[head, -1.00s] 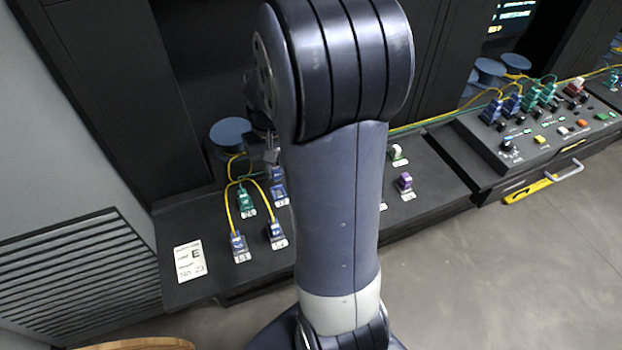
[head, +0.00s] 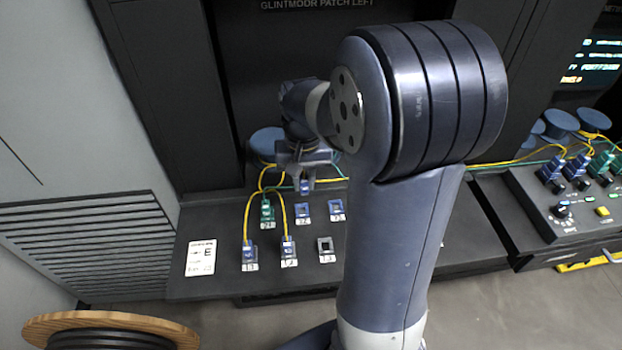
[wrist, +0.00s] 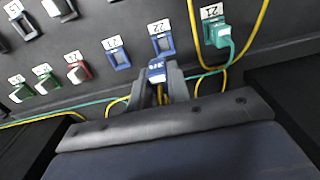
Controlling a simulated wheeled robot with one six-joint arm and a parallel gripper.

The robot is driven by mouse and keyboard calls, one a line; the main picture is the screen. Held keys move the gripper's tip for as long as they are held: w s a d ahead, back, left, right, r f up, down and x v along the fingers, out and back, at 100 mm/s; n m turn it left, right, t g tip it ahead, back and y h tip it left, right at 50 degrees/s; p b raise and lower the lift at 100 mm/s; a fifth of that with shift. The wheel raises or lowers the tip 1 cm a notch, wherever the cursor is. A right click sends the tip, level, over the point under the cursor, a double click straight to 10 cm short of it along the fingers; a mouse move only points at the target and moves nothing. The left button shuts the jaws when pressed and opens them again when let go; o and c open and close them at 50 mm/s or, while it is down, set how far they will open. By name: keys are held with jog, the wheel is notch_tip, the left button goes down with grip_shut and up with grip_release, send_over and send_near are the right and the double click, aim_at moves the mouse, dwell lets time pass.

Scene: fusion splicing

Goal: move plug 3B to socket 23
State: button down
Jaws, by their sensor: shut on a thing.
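My gripper (head: 304,172) is shut on a blue plug (head: 306,187), held in the air above the patch panel. In the wrist view, my gripper (wrist: 163,84) has the blue plug (wrist: 157,72) between its fingers, with a yellow cable behind it. The plug's label is too small to read. Socket 23 (head: 336,208) is an empty blue frame; in the wrist view, socket 23 (wrist: 119,60) lies left of the plug. Socket 22 (head: 304,212), also blue and empty, lies just beyond the plug in the wrist view (wrist: 163,44).
A green plug (head: 267,213) sits in socket 21. Two blue plugs (head: 249,253) (head: 288,250) with yellow cables sit in the front row, beside an empty grey socket (head: 325,249). Red (wrist: 78,73) and green sockets lie further along. Cables run behind my gripper.

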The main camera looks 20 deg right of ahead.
jog(key=d+f+b, duration=0.1)
jog(key=d, duration=0.1)
jog(key=s+d+f+b, duration=0.1)
jog(key=d, duration=0.2)
jog(key=s+d+f+b, duration=0.1)
jog(key=d, duration=0.1)
jog(key=shift+s+d+f, duration=0.1)
jog(key=shift+d+f, duration=0.15)
jog(key=shift+f+b, duration=0.95)
jog(key=shift+f, duration=0.5)
jog(key=shift+f, duration=0.55)
dwell(1.1)
jog(key=c, duration=1.3)
grip_release()
jog(key=shift+o, duration=0.2)
jog(key=shift+r, duration=0.15)
